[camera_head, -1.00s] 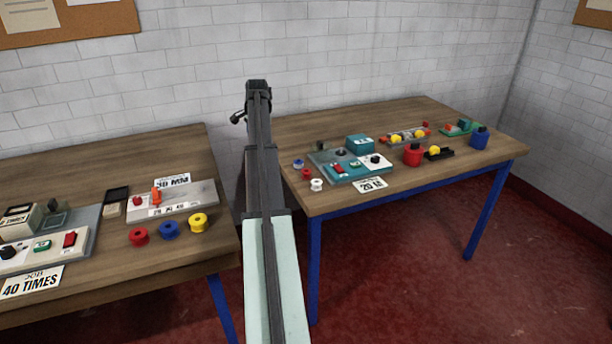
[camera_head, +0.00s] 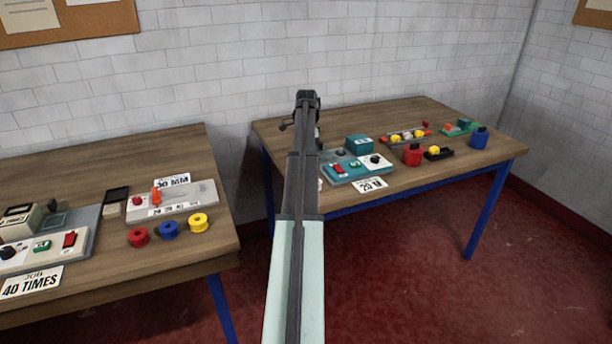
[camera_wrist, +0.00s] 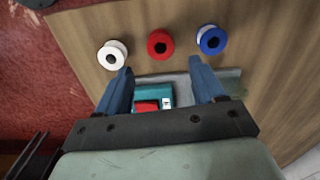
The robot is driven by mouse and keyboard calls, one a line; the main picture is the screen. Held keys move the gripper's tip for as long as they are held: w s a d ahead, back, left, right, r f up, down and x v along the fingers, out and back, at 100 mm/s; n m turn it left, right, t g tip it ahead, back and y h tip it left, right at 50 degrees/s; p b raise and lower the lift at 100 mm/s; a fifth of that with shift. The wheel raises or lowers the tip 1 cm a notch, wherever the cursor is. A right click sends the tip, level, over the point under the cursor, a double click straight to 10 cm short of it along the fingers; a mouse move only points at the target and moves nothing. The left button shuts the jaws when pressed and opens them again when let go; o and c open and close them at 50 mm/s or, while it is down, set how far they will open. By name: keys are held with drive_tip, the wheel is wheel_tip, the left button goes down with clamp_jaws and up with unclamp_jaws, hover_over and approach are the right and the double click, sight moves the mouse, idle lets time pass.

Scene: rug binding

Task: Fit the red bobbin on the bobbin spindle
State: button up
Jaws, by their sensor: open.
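In the wrist view, a red bobbin (camera_wrist: 160,44) lies on the right table with its dark hole facing up. A white bobbin (camera_wrist: 112,55) is left of it and a blue bobbin (camera_wrist: 211,40) right. My gripper (camera_wrist: 160,68) is open and empty above the table; the red bobbin shows just past the gap between its fingertips. My arm hides the gripper and the red bobbin here in the head view; only an edge of the white bobbin shows. The teal and grey machine (camera_head: 357,172) stands beside these bobbins. I cannot make out its spindle clearly.
The left table (camera_head: 190,250) holds another red bobbin (camera_head: 138,237), with blue and yellow ones, and a grey device (camera_head: 172,202).

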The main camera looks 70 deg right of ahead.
drive_tip(key=shift+w+f, duration=0.1)
drive_tip(key=shift+f, duration=3.9)
drive_tip(key=c, duration=1.1)
drive_tip(key=shift+c, duration=0.2)
wheel_tip(320, 180, up, 9)
drive_tip(key=s+d+r, duration=0.1)
drive_tip(key=s+d, duration=0.2)
drive_tip(key=d, duration=0.7)
drive_tip(key=s+d+r, duration=0.1)
drive_tip(key=s+d, duration=0.3)
drive_tip(key=d, duration=0.7)
drive_tip(key=shift+s+d+r, duration=0.15)
drive_tip(key=shift+s+d, duration=0.05)
